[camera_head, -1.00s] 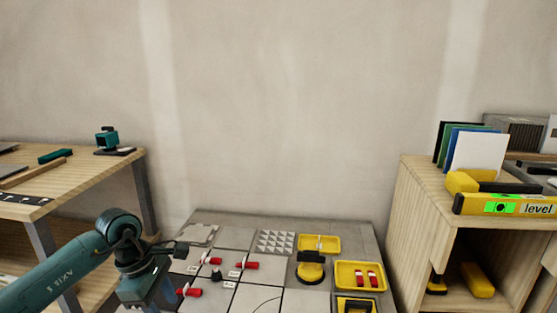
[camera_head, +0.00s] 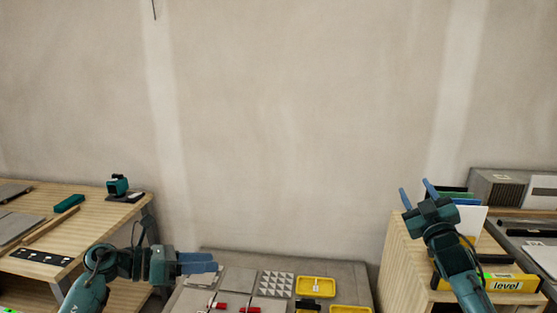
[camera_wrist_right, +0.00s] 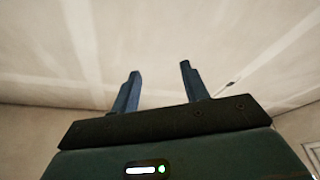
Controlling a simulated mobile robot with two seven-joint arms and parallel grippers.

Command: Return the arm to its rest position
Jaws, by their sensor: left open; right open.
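My right gripper (camera_head: 414,196) is raised in front of the right-hand shelf, its blue fingers pointing up and apart. In the right wrist view the same gripper (camera_wrist_right: 158,85) is open and empty, with only bare wall and ceiling surfaces beyond it. My left gripper (camera_head: 212,263) is at the lower left of the head view, its fingers pointing right, over the far left part of the tiled work surface. Nothing shows in its fingers. The gap between them is hard to see from this side.
The tiled surface (camera_head: 238,279) holds red-and-white pieces and yellow trays (camera_head: 316,287). A wooden bench (camera_head: 100,217) with tools stands left. The wooden shelf (camera_head: 402,262) at right carries upright coloured sheets and a yellow level (camera_head: 508,284), partly behind my right arm.

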